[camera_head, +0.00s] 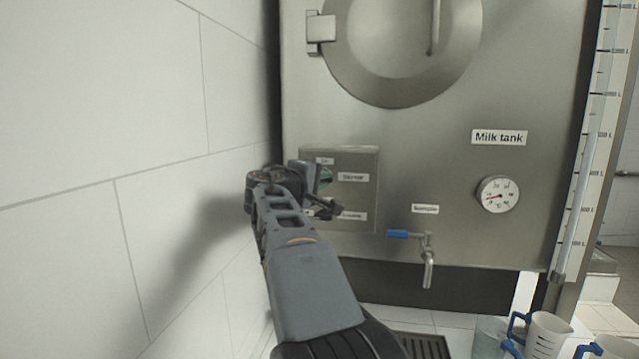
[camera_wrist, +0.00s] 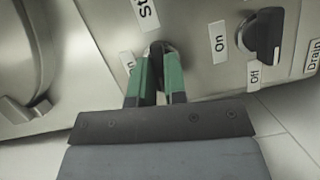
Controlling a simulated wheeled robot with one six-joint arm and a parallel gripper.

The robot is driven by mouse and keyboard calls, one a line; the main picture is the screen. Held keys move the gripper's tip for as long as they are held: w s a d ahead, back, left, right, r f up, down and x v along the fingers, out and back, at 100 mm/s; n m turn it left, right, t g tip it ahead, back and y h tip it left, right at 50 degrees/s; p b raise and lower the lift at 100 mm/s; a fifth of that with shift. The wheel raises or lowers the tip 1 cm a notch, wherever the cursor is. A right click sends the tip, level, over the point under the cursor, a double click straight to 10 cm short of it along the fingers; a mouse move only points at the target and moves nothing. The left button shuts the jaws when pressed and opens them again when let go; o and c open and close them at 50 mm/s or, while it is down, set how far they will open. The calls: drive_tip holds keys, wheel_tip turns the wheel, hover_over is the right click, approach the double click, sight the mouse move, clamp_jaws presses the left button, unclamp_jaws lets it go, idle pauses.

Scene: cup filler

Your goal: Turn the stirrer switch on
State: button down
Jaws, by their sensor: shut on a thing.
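The stirrer switch (camera_wrist: 157,48) is a dark knob on the steel control box (camera_head: 365,160) on the front of the milk tank. A partly cut-off label beginning "St" (camera_wrist: 146,12) is beside it in the wrist view. My gripper (camera_head: 326,180) is at the left of the box in the head view and hides the knob there. In the wrist view its green fingers close around the knob, one on each side. The fingers cover much of the knob, so which way it points cannot be told.
A second black knob (camera_wrist: 263,35) with "On" and "Off" labels, near a "Drain" label (camera_wrist: 313,56), is close to my fingers. A tiled wall (camera_head: 130,150) stands close on the left. A blue-handled tap (camera_head: 427,255) and a dial (camera_head: 497,194) are to the right.

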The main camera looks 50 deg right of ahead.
drive_tip(key=shift+s+d+r+m+t+y+b, duration=0.1)
drive_tip(key=shift+m+t+y+b, duration=0.7)
drive_tip(key=shift+m, duration=1.15)
drive_tip(key=shift+s+r+m+t+y+b, duration=0.1)
drive_tip(key=shift+m+t+y+b, duration=0.4)
drive_tip(key=shift+m+y, duration=1.05)
drive_tip(key=shift+s+d+r+m+t+y+b, duration=0.1)
drive_tip(key=shift+m+t+y+b, duration=0.5)
drive_tip(key=shift+m, duration=1.8)
drive_tip(key=c, duration=1.2)
unclamp_jaws()
drive_tip(key=shift+o, duration=0.2)
drive_tip(key=shift+a, duration=0.1)
drive_tip(key=b+v, duration=0.1)
drive_tip(key=v, duration=1.2)
drive_tip(key=shift+s+a, duration=0.25)
drive_tip(key=shift+s, duration=0.1)
drive_tip(key=shift+t, duration=0.3)
